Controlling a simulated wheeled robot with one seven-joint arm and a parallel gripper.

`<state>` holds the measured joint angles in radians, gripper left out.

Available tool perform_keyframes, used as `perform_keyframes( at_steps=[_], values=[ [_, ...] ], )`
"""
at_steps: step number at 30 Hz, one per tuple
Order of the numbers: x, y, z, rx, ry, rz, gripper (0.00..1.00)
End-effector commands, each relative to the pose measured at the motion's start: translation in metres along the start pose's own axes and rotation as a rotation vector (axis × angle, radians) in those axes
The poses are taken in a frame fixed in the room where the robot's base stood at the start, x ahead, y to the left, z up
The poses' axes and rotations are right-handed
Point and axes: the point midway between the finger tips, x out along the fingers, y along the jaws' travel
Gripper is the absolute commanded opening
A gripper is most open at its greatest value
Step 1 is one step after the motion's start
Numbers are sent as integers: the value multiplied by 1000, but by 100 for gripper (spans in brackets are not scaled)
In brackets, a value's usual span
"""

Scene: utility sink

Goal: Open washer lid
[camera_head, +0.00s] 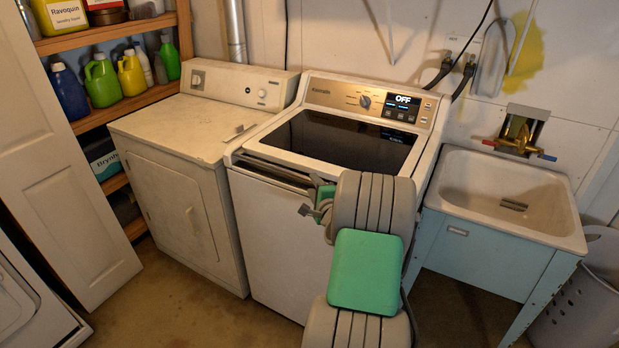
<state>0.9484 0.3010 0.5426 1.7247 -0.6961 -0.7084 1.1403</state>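The washer (267,232) is a white top-loader in the middle of the head view, with a control panel reading OFF at its back. Its dark glass lid (345,140) lies flat and looks shut. A dark slot runs along the lid's front edge. My arm, grey with green covers, reaches up in front of the washer's right half and hides part of its front. My gripper (308,209) is near the washer's front face, a little below the lid's front edge. Its fingers are small and partly hidden by the arm, so I cannot tell whether they are open or touching anything.
A white dryer (180,187) stands close on the washer's left. A utility sink (456,209) on a blue cabinet is on the right, with a laundry basket (583,305) beyond it. Shelves (140,101) with bottles and a white door (52,165) are at left. Some floor is clear.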

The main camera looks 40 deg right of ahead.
Motion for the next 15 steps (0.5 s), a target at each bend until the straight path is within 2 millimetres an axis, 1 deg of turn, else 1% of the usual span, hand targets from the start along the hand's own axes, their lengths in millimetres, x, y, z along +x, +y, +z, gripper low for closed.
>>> perform_keyframes(
  at_steps=[1, 3, 6, 9, 15],
  values=[
    [11, -1, 2, -2, -3, 1, 39],
    [24, -1, 2, -3, -3, 1, 39],
    [37, -1, 2, -3, -3, 2, 39],
    [43, 0, 1, -4, -1, 2, 39],
    [44, 0, 1, -4, -1, 1, 39]
  ],
)
